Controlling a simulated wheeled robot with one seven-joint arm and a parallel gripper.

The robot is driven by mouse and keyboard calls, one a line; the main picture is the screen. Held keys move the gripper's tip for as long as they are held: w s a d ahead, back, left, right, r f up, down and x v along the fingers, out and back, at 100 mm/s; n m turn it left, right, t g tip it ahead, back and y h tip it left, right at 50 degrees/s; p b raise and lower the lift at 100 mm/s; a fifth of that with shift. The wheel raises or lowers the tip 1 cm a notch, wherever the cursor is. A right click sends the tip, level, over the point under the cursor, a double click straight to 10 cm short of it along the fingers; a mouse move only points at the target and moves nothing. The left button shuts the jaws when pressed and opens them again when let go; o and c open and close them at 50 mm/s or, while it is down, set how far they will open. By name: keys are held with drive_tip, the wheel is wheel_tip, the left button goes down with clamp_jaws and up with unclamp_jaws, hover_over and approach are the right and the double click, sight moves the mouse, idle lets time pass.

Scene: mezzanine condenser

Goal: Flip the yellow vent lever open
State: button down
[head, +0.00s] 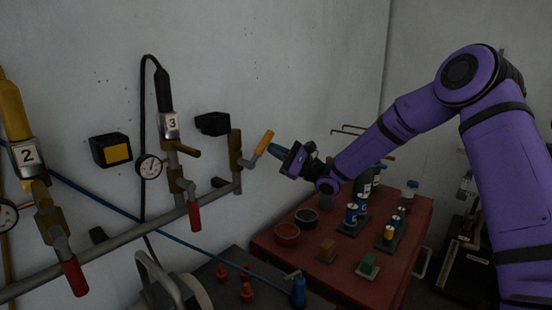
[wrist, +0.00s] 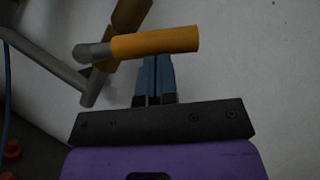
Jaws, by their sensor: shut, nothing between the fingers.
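The yellow vent lever (head: 264,143) sits on a brass valve (head: 235,150) at the right end of the grey wall pipe. It points up and to the right in the head view. In the wrist view the lever (wrist: 155,42) lies sideways across the top of my fingers, its grey pivot end at left. My gripper (head: 272,149) is shut and empty, its fingertips close beside the lever.
Red-handled valves (head: 194,214) and a gauge (head: 150,166) line the pipe (head: 130,235) to the left. A red table (head: 335,275) with bottles and small blocks stands below my arm. A dark bench (head: 225,275) holds red pieces.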

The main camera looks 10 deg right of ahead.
drive_tip(key=r+n+g, duration=0.1)
drive_tip(key=n, duration=0.1)
drive_tip(key=s+a+r+n+g+h, duration=0.1)
drive_tip(key=n, duration=0.1)
drive_tip(key=r+n+g, duration=0.1)
drive_tip(key=n, duration=0.1)
drive_tip(key=shift+s+a+r+n+g+h, duration=0.3)
drive_tip(key=shift+r+n, duration=0.05)
drive_tip(key=shift+n, duration=0.05)
drive_tip(key=shift+s+a+r+n+g+h, duration=0.45)
drive_tip(key=shift+s+a+n+g+h, duration=0.05)
drive_tip(key=shift+n, duration=0.6)
drive_tip(key=shift+s+a+r+n+h, duration=0.3)
drive_tip(key=shift+s+a+n+h, duration=0.25)
drive_tip(key=shift+n, duration=0.35)
drive_tip(key=shift+w+d, duration=0.1)
approach(266, 138)
drive_tip(key=d, duration=0.1)
drive_tip(key=s+d+r, duration=0.1)
drive_tip(key=shift+d+r, duration=0.1)
drive_tip(key=shift+d, duration=0.2)
drive_tip(key=shift+w, duration=0.1)
